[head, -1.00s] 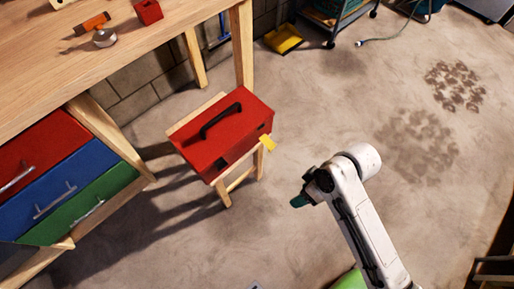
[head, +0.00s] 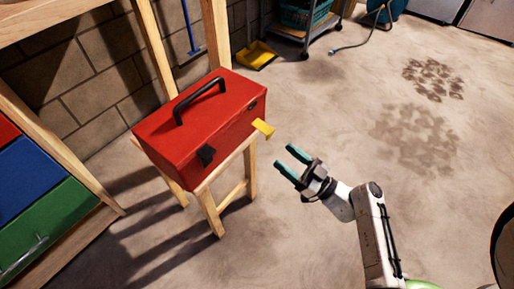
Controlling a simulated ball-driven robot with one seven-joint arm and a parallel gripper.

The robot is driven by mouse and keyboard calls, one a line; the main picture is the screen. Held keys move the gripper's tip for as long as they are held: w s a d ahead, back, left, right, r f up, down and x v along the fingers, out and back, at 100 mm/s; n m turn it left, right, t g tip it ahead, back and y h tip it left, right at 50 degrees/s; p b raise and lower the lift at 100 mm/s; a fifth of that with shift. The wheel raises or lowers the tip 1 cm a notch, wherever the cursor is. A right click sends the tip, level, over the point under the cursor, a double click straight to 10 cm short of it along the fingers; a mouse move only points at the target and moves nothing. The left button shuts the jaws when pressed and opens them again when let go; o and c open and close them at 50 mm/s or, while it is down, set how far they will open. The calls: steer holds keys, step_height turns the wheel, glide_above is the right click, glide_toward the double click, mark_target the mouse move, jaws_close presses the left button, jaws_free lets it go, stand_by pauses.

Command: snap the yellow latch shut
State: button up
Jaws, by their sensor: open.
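A red toolbox (head: 200,124) with a black handle stands on a wooden stool (head: 218,198), its lid down. The yellow latch (head: 263,128) is at the right end of its front face and sticks outward, away from the box. A black latch (head: 206,155) lies against the left part of the same face. My gripper (head: 285,159), with teal fingers, is open and empty. In the picture it is right of and a little below the yellow latch, with a gap between them. The fingers point toward the toolbox.
A workbench with blue and green drawers (head: 48,212) stands at the left. A yellow dustpan (head: 256,55) and a wheeled cart (head: 308,30) are at the back. The concrete floor to the right is open, with dark wet-looking patches (head: 420,125).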

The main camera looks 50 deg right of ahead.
mark_target(271, 136)
steer(key=shift+m+t+h, duration=0.4)
steer(key=shift+h, duration=0.3)
steer(key=x, duration=0.3)
steer(key=d+x, duration=0.1)
steer(key=x, duration=0.6)
steer(key=shift+w+d+r, duration=0.1)
steer(key=shift+w+d, duration=0.05)
steer(key=c, duration=1)
steer(key=shift+o, duration=0.2)
steer(key=shift+r, duration=0.1)
